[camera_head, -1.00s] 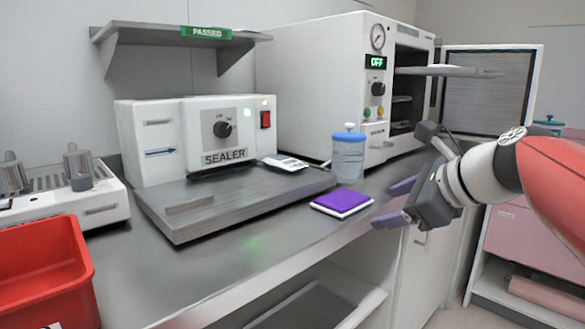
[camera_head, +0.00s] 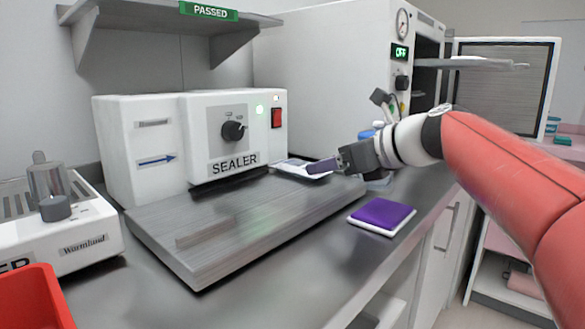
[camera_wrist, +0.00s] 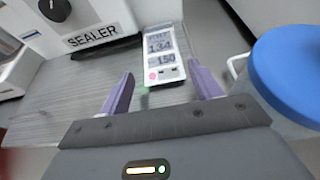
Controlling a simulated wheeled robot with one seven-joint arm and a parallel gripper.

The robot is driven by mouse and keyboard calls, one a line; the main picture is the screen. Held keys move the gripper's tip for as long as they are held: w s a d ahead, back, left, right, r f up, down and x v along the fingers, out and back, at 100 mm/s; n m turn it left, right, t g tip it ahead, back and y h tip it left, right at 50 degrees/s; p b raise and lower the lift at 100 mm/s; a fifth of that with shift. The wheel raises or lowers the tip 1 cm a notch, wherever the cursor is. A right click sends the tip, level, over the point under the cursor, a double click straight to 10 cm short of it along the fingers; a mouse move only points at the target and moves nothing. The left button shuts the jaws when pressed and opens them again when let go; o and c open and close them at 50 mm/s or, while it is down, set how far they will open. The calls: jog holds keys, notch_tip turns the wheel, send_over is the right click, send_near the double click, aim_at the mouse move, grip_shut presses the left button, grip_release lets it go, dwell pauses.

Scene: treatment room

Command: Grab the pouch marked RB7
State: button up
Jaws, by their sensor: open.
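A flat white pouch (camera_head: 300,168) with dark print lies on the right end of the sealer's grey plate. In the wrist view the pouch (camera_wrist: 160,52) shows large dark characters and a small red dot; I cannot read RB7 on it. My gripper (camera_head: 322,166) is over the pouch's right end and hides part of it in the head view.
The white sealer (camera_head: 236,130) stands behind its plate (camera_head: 200,240). A blue-lidded jar (camera_wrist: 290,65) stands close to the right of my gripper. A purple and white pad (camera_head: 382,214) lies at the counter's front edge. A red bin (camera_head: 35,300) is at the lower left.

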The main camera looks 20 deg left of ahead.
aim_at(297, 168)
jog(key=x, duration=0.6)
jog(key=shift+w+r, duration=0.15)
jog(key=shift+r, duration=0.1)
jog(key=shift+c, duration=0.4)
jog(key=c, duration=0.7)
jog(key=shift+o, duration=0.2)
jog(key=shift+r, duration=0.1)
